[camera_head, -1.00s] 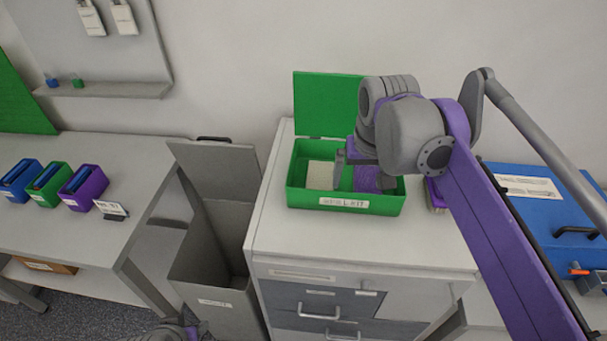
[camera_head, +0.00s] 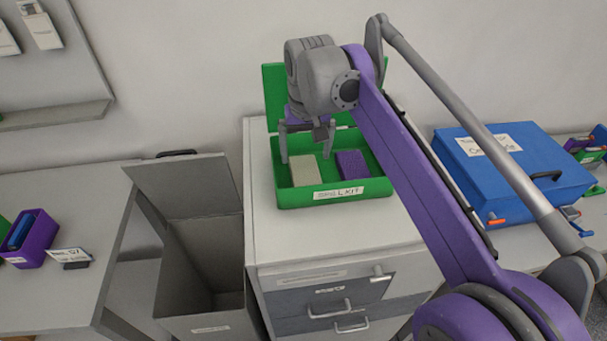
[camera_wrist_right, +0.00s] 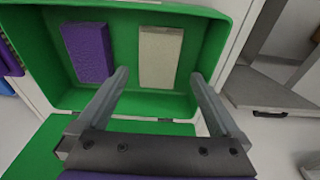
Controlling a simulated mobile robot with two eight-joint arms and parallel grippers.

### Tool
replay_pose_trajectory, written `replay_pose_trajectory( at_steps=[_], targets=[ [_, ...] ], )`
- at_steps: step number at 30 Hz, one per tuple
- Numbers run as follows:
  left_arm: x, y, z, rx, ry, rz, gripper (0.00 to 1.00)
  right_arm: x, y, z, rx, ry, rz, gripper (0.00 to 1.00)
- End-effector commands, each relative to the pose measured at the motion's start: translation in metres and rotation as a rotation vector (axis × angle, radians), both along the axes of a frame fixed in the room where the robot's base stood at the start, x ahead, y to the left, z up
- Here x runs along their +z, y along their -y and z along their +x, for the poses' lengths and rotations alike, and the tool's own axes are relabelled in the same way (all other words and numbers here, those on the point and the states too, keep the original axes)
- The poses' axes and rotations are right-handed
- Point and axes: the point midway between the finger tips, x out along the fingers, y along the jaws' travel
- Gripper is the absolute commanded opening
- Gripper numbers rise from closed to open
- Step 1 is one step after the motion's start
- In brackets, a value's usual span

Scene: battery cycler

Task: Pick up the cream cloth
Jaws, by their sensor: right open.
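The cream cloth (camera_head: 304,173) is a flat, pale block lying in the left part of the open green spill kit box (camera_head: 292,200). A purple cloth (camera_head: 352,165) lies to its right in the same box. My right gripper (camera_head: 306,157) is open and empty, pointing down over the back of the box, with its fingers spread about the cream cloth's width. In the right wrist view the cream cloth (camera_wrist_right: 160,56) shows just beyond and between the open fingertips (camera_wrist_right: 159,76), not gripped. The gap in height is hard to tell. My left gripper is not in view.
The box stands on a grey drawer cabinet (camera_head: 350,235), its green lid (camera_head: 273,90) raised behind. An open grey bin (camera_head: 195,265) is to the left. A blue case (camera_head: 515,180) sits to the right. The cabinet top in front of the box is clear.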

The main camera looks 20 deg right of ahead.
Motion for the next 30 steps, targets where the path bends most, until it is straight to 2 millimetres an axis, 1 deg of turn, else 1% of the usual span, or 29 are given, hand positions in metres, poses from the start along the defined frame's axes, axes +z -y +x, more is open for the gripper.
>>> replay_pose_trajectory(
  at_steps=[1, 8, 12, 16, 19, 25, 29, 30],
  targets=[
    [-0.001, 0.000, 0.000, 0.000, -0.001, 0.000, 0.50, -0.007, 0.000, 0.001, 0.000, 0.000, 0.000, 1.00],
    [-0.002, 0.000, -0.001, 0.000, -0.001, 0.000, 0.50, -0.024, 0.003, 0.006, -0.001, 0.001, 0.000, 1.00],
    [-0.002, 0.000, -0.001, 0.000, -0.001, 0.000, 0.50, -0.045, 0.007, 0.013, -0.001, 0.001, 0.000, 1.00],
    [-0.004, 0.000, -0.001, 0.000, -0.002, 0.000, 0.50, -0.060, 0.007, 0.015, 0.000, 0.001, 0.000, 1.00],
    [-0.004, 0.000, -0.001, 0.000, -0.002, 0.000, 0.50, -0.064, 0.007, 0.016, 0.000, 0.001, 0.000, 1.00],
    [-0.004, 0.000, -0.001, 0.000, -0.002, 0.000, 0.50, -0.064, 0.007, 0.016, 0.000, 0.001, 0.000, 1.00],
    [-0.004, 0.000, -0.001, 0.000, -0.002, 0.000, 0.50, -0.064, 0.007, 0.016, 0.000, 0.001, 0.000, 0.77],
    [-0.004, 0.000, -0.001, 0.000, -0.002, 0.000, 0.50, -0.064, 0.007, 0.016, 0.000, 0.001, 0.000, 0.69]
  ],
)
